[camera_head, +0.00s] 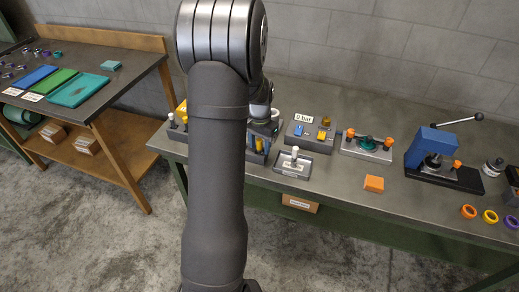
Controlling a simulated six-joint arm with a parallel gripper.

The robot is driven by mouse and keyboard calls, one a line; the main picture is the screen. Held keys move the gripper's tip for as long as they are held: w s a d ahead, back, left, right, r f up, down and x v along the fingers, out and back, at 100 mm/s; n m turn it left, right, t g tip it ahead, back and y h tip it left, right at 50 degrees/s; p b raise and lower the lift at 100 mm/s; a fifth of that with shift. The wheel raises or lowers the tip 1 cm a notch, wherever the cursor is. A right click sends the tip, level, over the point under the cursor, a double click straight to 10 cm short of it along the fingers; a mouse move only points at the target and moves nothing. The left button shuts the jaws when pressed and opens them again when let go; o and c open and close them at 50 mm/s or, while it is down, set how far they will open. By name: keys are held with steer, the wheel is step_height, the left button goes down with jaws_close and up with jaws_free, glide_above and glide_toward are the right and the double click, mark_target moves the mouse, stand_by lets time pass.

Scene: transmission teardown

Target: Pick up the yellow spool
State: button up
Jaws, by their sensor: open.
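Small yellow parts (321,135) also show on a grey block behind the bench's middle, and I cannot tell if one is a spool. My gripper (264,130) is mostly hidden behind my own arm, over the left part of the bench beside a blue and yellow fixture. It is open, far left of the yellow ring, and no held object shows.
The dark bench (335,198) carries a white-handled plate (293,163), a green-centred fixture (366,147), an orange block (373,184) and a blue press (432,147) with a long lever. The front strip has free room. A wooden side table (100,106) stands left.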

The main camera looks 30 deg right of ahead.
steer(key=shift+c, duration=0.2)
jaws_close()
steer(key=shift+r, duration=0.15)
